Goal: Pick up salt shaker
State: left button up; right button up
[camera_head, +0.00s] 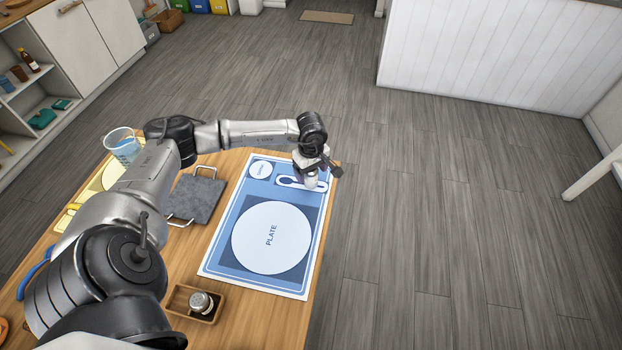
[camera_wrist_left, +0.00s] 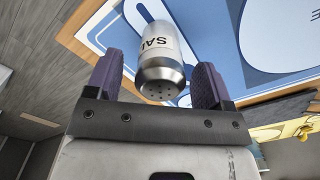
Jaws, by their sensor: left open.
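My right gripper is in neither view.
The placemat carries a printed white plate circle (camera_head: 270,238). A small wooden tray (camera_head: 178,303) holds another metal-capped shaker (camera_head: 201,303) at the near edge. A grey slab with handles (camera_head: 192,198) and a clear cup (camera_head: 122,146) are on the left. Open floor lies right of the table.

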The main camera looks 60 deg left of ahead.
pick_arm(q)
jog(key=shift+f, duration=0.85)
jog(key=c, duration=1.1)
jog(key=shift+o, duration=0.2)
jog(key=shift+r, duration=0.1)
